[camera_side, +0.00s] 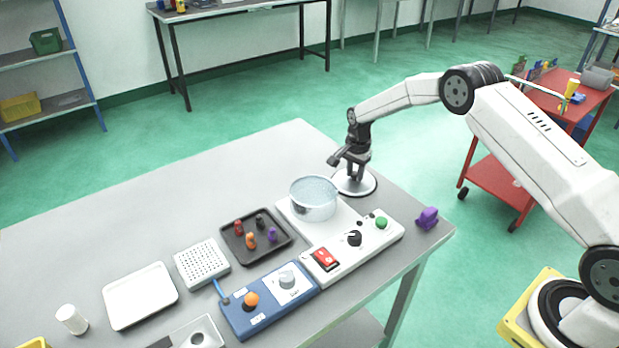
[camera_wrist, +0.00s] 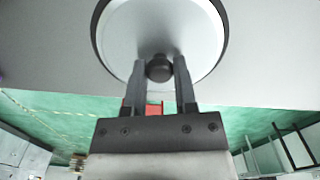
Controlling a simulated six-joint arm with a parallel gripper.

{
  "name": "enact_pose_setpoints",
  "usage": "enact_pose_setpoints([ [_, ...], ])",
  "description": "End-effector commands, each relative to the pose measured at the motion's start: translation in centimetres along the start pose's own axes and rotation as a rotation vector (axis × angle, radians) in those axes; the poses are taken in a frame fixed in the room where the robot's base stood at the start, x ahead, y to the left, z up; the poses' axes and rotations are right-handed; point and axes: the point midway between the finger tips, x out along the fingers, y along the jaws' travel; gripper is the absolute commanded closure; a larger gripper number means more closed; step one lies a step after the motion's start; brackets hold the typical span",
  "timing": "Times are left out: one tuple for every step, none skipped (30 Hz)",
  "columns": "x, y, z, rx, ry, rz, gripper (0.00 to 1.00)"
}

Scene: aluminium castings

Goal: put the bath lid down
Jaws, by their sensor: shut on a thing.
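The bath lid (camera_side: 366,187) is a round, pale disc with a dark rim in the side view, at the table's far right edge behind the bath. In the wrist view the lid (camera_wrist: 190,25) fills the top, with a dark round knob (camera_wrist: 159,69) at its middle. My gripper (camera_side: 355,176) is over the lid, and its two fingers (camera_wrist: 160,75) are shut on the knob. The lid looks level, on or just above the table; I cannot tell which. The bath (camera_side: 313,200) is a clear round vessel on a white unit, uncovered, just left of the lid.
The white unit has a red switch (camera_side: 325,259), a black knob and a green button (camera_side: 381,222). A purple object (camera_side: 427,217) sits near the table's right corner. A black tray (camera_side: 256,250) holds several small coloured pieces. The table's far left is clear (camera_side: 180,190).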

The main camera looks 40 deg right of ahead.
Motion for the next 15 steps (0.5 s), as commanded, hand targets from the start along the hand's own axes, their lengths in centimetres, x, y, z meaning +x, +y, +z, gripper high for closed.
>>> enact_pose_setpoints([
  [-0.04, -0.02, -0.01, 0.000, 0.000, -0.001, 1.00],
  [-0.05, -0.01, -0.01, 0.000, 0.000, -0.001, 1.00],
  [-0.04, -0.01, -0.01, 0.000, 0.000, -0.001, 1.00],
  [-0.03, -0.01, -0.01, 0.000, 0.000, 0.000, 1.00],
  [0.01, 0.00, -0.01, 0.000, 0.000, 0.000, 1.00],
  [0.09, 0.00, 0.00, 0.000, 0.000, 0.000, 1.00],
  [0.16, 0.00, 0.00, 0.000, 0.000, 0.000, 1.00],
  [0.22, 0.00, 0.00, 0.000, 0.000, 0.000, 1.00],
  [0.30, 0.00, 0.00, 0.000, 0.000, 0.000, 1.00],
  [0.27, 0.00, 0.00, 0.000, 0.000, 0.000, 0.56],
  [0.27, 0.00, 0.00, 0.000, 0.000, 0.000, 0.46],
  [0.27, 0.01, 0.00, 0.000, 0.000, 0.000, 0.33],
  [0.27, 0.01, 0.00, 0.000, 0.000, 0.000, 0.30],
  [0.26, 0.01, 0.00, 0.000, 0.000, 0.000, 0.30],
  [0.26, 0.01, 0.00, 0.000, 0.000, 0.000, 0.30],
])
